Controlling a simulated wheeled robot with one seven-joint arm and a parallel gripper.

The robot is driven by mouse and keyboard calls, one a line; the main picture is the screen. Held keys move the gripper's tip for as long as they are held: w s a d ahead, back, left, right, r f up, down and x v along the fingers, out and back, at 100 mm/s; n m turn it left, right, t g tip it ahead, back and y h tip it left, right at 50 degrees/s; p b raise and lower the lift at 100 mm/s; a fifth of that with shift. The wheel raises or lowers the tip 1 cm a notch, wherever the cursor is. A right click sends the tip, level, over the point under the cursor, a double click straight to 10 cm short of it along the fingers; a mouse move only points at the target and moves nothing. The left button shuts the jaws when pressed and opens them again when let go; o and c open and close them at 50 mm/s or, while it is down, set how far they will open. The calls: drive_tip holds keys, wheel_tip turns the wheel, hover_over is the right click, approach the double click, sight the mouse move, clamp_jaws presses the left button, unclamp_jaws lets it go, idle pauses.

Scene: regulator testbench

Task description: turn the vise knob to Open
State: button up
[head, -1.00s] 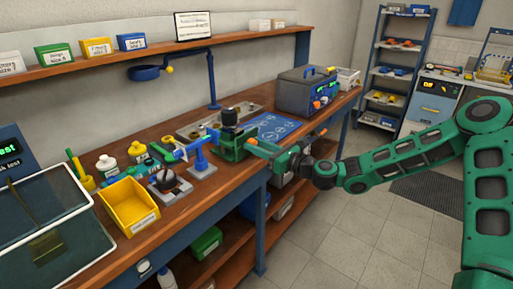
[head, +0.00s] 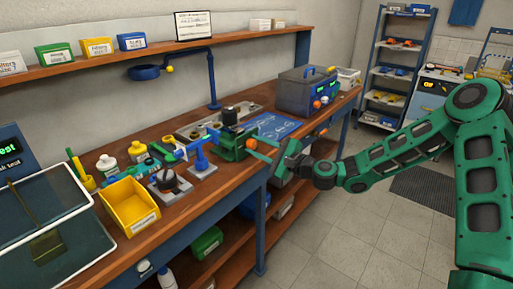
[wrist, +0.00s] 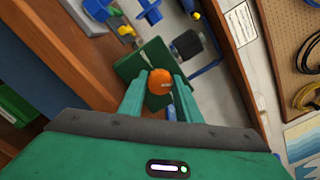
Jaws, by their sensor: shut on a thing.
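The green vise (head: 231,150) stands at the front edge of the wooden bench, with a dark cylindrical part (head: 229,114) at its top. Its orange knob (head: 251,143) faces the aisle. In the wrist view the orange knob (wrist: 160,80) sits between the two green fingertips, with the green vise body (wrist: 130,68) behind it. My gripper (wrist: 160,88) is shut on the knob from the front side; it also shows in the head view (head: 258,146). Any marking on the knob is too small to read, so I cannot tell its setting.
A blue stand (head: 200,158), a small black-topped device (head: 168,181) and a yellow bin (head: 132,204) stand left of the vise. A blue mat (head: 277,127) and a dark grey box (head: 307,92) lie to its right. The aisle floor (head: 325,225) is clear.

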drive_tip(key=n, duration=0.7)
drive_tip(key=shift+f, duration=0.2)
drive_tip(key=n, duration=0.6)
drive_tip(key=shift+s+f+n, duration=0.1)
drive_tip(key=shift+f+n, duration=0.1)
drive_tip(key=shift+n, duration=0.2)
drive_tip(key=n, duration=0.5)
drive_tip(key=shift+d+f+n, duration=0.1)
drive_tip(key=shift+n, duration=0.2)
drive_tip(key=n, duration=0.4)
drive_tip(key=shift+d+n, duration=0.1)
drive_tip(key=shift+n, duration=0.5)
drive_tip(key=o, duration=1.1)
drive_tip(key=shift+w, duration=0.2)
drive_tip(key=shift+c, duration=0.2)
drive_tip(key=shift+r, duration=0.2)
